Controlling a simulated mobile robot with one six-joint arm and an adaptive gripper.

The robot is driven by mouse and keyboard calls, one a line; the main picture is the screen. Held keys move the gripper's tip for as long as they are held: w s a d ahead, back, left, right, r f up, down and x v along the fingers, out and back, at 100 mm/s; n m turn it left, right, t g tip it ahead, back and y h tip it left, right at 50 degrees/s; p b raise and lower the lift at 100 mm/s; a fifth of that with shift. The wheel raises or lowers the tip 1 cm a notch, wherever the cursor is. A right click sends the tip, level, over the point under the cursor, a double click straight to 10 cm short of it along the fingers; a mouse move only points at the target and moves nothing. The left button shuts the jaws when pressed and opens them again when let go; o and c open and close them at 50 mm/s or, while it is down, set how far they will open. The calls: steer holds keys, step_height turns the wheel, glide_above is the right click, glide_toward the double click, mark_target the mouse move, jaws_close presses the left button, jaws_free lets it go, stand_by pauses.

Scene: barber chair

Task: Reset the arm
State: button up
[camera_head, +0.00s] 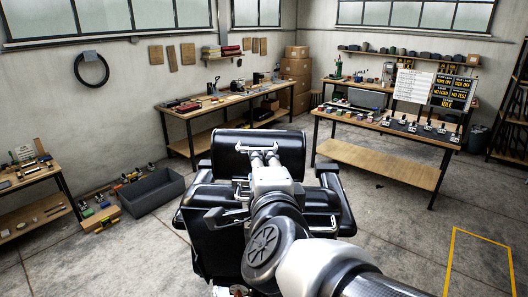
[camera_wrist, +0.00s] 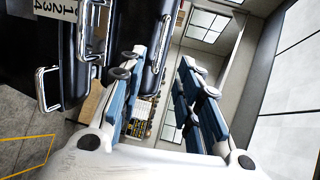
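The black barber chair (camera_head: 228,165) stands in the middle of the head view, with its backrest, padded armrests and chrome parts showing. My arm reaches over it, and my gripper (camera_head: 262,153) is in front of the backrest. In the wrist view my gripper (camera_wrist: 162,62) is open, its two blue-padded fingers spread apart. I see nothing held between them. Black panels (camera_wrist: 130,28) with chrome handles fill the left of the wrist view, close beside the left finger. Whether that finger touches them I cannot tell. My arm hides part of the chair.
A workbench (camera_head: 395,168) with a row of small items and signs stands at right. Another bench (camera_head: 215,105) is along the back wall. A grey bin (camera_head: 152,191) and a low table (camera_head: 35,183) are at left. Floor with a yellow outline (camera_head: 480,232) is clear at lower right.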

steer(key=s+f+n+g+y+b, duration=0.1)
steer(key=s+f+n+b, duration=0.1)
steer(key=f+b, duration=0.15)
steer(key=s+d+f+n+g+b, duration=0.1)
steer(key=f+n+b, duration=0.2)
steer(key=f, duration=0.2)
steer(key=s+f+n+g+y+b, duration=0.1)
steer(key=s+f+n+b, duration=0.15)
steer(key=f, duration=0.25)
steer(key=s+d+f+n+g+h+b, duration=0.1)
steer(key=s+d+f+n+g+b, duration=0.1)
steer(key=f, duration=0.7)
steer(key=s+d+f+n+g+h+b, duration=0.1)
steer(key=s+d+f+n+g+b, duration=0.2)
steer(key=s+d+f+b, duration=0.4)
steer(key=s+d+f+n+g+h+b, duration=0.2)
steer(key=s+d+f+n+g+b, duration=0.1)
steer(key=s+f, duration=0.6)
steer(key=d+f+n+b, duration=0.1)
steer(key=d+b, duration=0.1)
steer(key=shift+f+b, duration=0.4)
steer(key=shift+a+n, duration=0.1)
steer(key=shift+n, duration=0.15)
